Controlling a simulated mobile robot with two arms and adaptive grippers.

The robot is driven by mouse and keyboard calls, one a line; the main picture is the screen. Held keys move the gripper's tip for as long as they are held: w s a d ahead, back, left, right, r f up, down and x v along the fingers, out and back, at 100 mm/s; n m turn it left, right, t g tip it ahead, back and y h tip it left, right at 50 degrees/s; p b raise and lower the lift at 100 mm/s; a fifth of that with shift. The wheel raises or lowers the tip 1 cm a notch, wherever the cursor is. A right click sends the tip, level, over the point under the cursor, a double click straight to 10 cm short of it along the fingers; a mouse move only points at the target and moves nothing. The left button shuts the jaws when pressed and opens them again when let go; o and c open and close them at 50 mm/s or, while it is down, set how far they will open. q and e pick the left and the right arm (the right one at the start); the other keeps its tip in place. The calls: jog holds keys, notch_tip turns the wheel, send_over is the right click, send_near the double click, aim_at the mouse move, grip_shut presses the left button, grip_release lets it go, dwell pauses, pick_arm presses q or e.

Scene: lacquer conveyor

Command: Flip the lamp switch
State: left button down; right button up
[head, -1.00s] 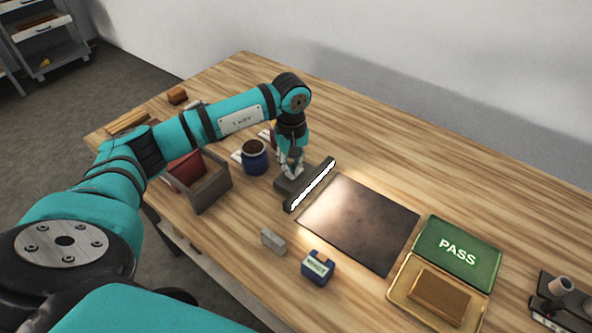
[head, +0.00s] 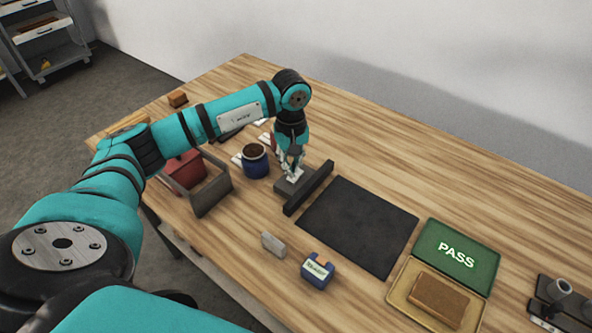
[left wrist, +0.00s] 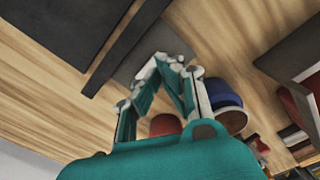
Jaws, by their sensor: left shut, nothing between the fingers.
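The lamp is a dark grey base with a long bar (head: 308,188) along its right side, and the bar is dark. A small pale switch (head: 294,175) shows on top of the base, partly hidden by my left gripper (head: 291,170). My left gripper is shut and empty, pointing down at the switch; I cannot tell whether it touches. In the left wrist view the shut fingers (left wrist: 172,62) are over the lamp base (left wrist: 150,50), with the bar (left wrist: 125,45) beside them. My right gripper is not in view.
A black mat (head: 358,226) lies right of the lamp. A blue jar (head: 255,165) and a grey open box (head: 210,194) stand left. A grey block (head: 272,243), a blue holder (head: 317,271) and a green PASS case (head: 458,250) are toward the front and right.

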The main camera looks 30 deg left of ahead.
pick_arm(q)
jog(key=shift+r+p, duration=1.05)
jog(key=shift+r, duration=1.2)
jog(key=shift+s+f, duration=0.1)
